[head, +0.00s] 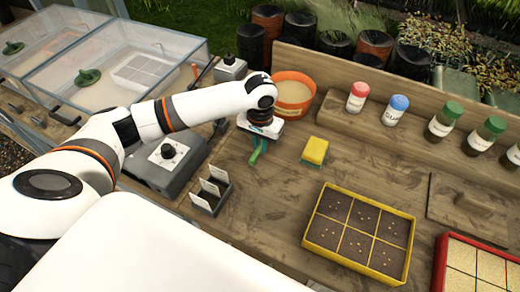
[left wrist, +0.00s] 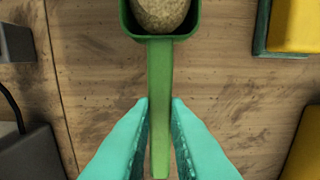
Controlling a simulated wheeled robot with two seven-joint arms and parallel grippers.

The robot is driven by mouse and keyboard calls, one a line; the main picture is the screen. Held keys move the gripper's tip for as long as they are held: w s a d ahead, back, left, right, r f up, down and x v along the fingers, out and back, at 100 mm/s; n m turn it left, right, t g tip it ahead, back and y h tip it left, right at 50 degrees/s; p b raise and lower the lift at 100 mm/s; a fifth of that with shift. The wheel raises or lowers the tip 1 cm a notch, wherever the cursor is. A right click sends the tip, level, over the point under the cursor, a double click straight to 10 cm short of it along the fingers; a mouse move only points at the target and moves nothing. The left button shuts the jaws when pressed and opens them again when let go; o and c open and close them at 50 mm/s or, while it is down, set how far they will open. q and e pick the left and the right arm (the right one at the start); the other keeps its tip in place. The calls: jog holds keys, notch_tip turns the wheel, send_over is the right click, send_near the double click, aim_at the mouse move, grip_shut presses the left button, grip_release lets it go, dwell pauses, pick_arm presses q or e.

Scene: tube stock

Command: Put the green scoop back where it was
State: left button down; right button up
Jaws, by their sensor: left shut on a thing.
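The green scoop (head: 254,157) is held below my left gripper (head: 260,143), above the wooden bench and in front of the orange tub. In the left wrist view my teal fingers (left wrist: 160,108) are shut on the handle of the scoop (left wrist: 159,75). Its bowl points to the top of the picture and holds a rounded tan mass; the bowl's far end is cut off. In the head view the gripper hides much of the scoop. My right gripper is not in view.
An orange tub (head: 294,92) of tan material stands behind the gripper. A yellow block (head: 316,149) lies to the right, a grey device (head: 166,163) and a label holder (head: 211,191) to the left. A yellow seed tray (head: 311,240) is at front right. Bench between is clear.

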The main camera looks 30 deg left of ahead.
aim_at(260, 147)
pick_arm(q)
jog(key=shift+f, duration=1.85)
jog(key=c, duration=1.4)
grip_release()
jog(key=shift+f, duration=0.15)
jog(key=shift+c, duration=0.2)
notch_tip(260, 147, up, 12)
jog(key=shift+r+b, duration=0.2)
jog(key=shift+b, duration=0.35)
